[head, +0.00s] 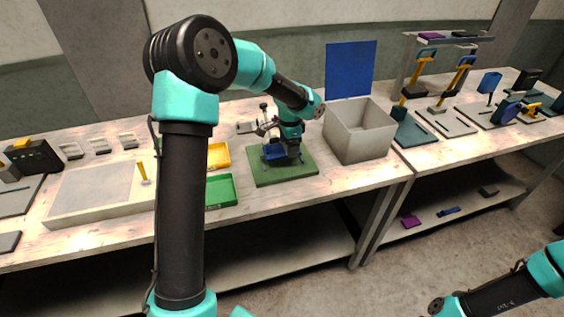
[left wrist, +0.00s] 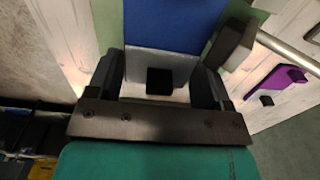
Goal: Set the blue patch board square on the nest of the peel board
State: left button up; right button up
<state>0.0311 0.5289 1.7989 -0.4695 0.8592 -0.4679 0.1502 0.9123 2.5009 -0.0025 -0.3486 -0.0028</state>
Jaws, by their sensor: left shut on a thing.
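The blue patch board (head: 274,152) is at my left gripper (head: 287,150), over the green peel board (head: 300,172) on the table. In the left wrist view the blue board (left wrist: 175,22) fills the top middle, with green (left wrist: 106,25) on both sides of it. There my left gripper (left wrist: 158,82) is shut on the blue patch board, at a pale grey part with a black square between the fingers. The nest is mostly hidden by the gripper and board; I cannot tell whether the board touches it. My right gripper is outside both views; only part of the right arm shows.
A grey open box (head: 358,140) stands right of the peel board, with an upright blue panel (head: 350,69) behind it. Green (head: 221,190) and yellow (head: 218,155) trays lie to the left. A dark block (left wrist: 232,44) and a purple piece (left wrist: 283,80) show in the wrist view.

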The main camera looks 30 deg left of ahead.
aim_at(288, 161)
pick_arm(q)
jog(key=shift+f, duration=1.5)
jog(key=shift+f, duration=0.2)
jog(key=shift+f, duration=0.35)
jog(key=shift+s+f, duration=0.1)
jog(key=shift+f, duration=0.1)
jog(key=o, duration=0.9)
